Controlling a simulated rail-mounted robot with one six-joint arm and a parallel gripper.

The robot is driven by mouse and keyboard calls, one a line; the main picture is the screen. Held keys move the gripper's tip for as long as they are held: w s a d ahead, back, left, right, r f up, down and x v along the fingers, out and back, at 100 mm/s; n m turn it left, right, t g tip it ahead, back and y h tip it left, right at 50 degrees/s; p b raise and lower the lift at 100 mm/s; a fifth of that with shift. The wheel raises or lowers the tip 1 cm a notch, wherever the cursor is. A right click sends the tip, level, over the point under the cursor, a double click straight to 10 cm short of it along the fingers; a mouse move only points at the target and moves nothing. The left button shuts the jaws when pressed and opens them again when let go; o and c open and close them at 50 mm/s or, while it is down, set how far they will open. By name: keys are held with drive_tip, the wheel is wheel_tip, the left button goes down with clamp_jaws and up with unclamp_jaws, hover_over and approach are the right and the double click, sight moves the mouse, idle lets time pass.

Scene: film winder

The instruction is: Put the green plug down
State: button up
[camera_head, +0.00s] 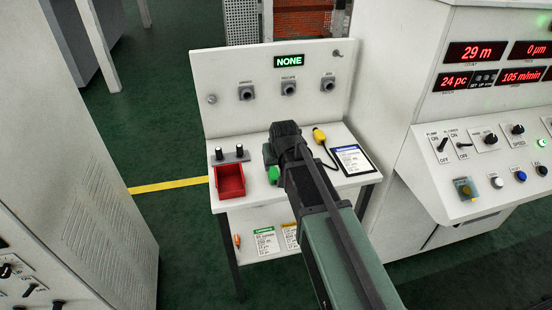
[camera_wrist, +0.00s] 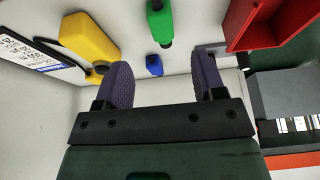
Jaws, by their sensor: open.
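The green plug (camera_head: 273,174) shows on the white bench, just left of my arm and right of the red bin. In the wrist view the green plug (camera_wrist: 159,20) is beyond my fingertips, apart from them and not between them. My gripper (camera_wrist: 161,72) is open, with its two purple fingers spread and nothing held. In the head view my wrist (camera_head: 284,143) is over the bench and hides the fingers. A blue plug (camera_wrist: 154,66) shows beyond the gap between the fingers; my arm hides it in the head view.
The red bin (camera_head: 229,181) stands at the bench's left front. A yellow plug (camera_head: 319,135) with a black cable lies right of my wrist, near a tablet-like card (camera_head: 353,159). The back panel (camera_head: 225,98) has several sockets and a display (camera_head: 289,61) reading NONE.

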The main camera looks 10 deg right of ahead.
drive_tip(key=s+g, duration=0.4)
drive_tip(key=s, duration=1.5)
drive_tip(key=shift+f, duration=0.25)
